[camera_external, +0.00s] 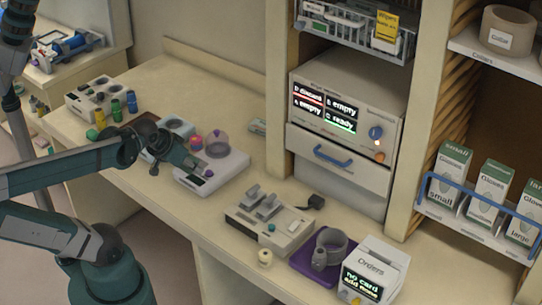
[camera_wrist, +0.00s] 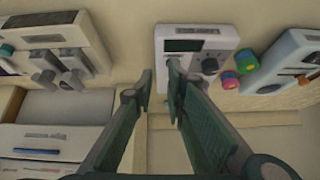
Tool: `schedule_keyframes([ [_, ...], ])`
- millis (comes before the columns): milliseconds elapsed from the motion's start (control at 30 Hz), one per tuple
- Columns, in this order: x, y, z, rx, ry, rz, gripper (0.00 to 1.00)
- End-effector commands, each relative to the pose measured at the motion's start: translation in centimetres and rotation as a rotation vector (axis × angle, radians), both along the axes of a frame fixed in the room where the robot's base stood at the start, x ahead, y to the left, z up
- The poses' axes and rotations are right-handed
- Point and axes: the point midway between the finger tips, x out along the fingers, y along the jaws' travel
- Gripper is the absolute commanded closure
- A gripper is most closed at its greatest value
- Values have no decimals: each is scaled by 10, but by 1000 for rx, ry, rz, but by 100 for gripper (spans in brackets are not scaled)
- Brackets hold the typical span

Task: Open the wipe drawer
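A pale drawer (camera_external: 338,158) with a blue bar handle (camera_external: 333,156) sits under a display unit in the cabinet.
The display unit (camera_external: 340,105) stands above the drawer. On the counter are a white device (camera_external: 212,178) by the gripper, a device with two clips (camera_external: 270,222), a purple pad (camera_external: 305,262) and an Orders box (camera_external: 372,270). Glove boxes (camera_external: 490,185) stand right.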

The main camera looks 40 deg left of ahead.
Motion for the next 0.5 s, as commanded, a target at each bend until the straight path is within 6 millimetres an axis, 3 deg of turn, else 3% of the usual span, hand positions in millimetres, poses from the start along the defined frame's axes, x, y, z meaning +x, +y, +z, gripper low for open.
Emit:
schedule_keyframes([
  [500, 58, -26, 15, 259, -26, -198, 86],
])
